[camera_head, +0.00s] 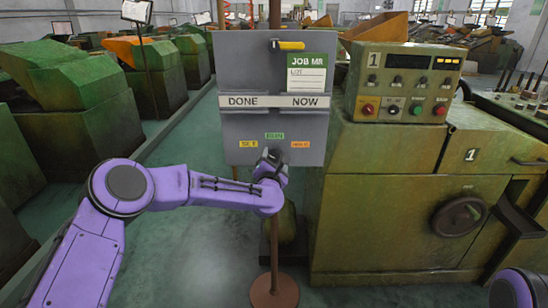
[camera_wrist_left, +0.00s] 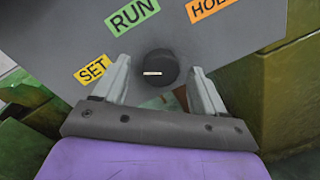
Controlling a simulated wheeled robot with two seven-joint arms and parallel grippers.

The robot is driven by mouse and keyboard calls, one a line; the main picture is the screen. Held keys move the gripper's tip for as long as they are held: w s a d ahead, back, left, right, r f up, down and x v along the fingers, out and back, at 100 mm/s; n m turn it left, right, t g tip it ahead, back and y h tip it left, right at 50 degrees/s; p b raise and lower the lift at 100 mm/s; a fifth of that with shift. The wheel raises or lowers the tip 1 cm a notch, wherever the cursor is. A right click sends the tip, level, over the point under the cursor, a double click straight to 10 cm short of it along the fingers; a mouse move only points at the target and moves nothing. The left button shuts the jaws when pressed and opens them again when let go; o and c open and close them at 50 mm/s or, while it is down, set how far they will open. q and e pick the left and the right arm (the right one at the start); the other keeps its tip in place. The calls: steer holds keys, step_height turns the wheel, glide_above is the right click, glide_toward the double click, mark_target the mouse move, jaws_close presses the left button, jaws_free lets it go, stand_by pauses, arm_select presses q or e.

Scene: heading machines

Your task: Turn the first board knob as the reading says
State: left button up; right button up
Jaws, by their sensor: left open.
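The grey board (camera_head: 238,70) stands on a brown post. Its labels are SET (camera_head: 249,143) in yellow, RUN (camera_head: 274,135) in green and HOLD (camera_head: 300,144) in orange. Below them, the round black knob (camera_wrist_left: 165,62) shows in the left wrist view, with a short pale mark at its lower left. The machine's reading window (camera_head: 408,61) looks dark, with no figure I can read. My left gripper (camera_wrist_left: 159,70) is open, one finger on each side of the knob; contact is not clear. In the head view my left gripper (camera_head: 270,160) hides the knob. My right gripper is not in view.
A green machine marked 1 (camera_head: 400,200) stands close on the right, with buttons and a handwheel (camera_head: 459,216). The board carries a job card (camera_head: 307,80), a DONE/NOW strip (camera_head: 274,101) and a yellow-handled item (camera_head: 290,45). The post's round base (camera_head: 274,292) is on the floor.

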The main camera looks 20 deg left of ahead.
arm_select(q)
steer(key=shift+w+a, duration=0.1)
steer(key=shift+w, duration=0.6)
steer(key=c, duration=1.1)
steer(key=shift+o, duration=0.2)
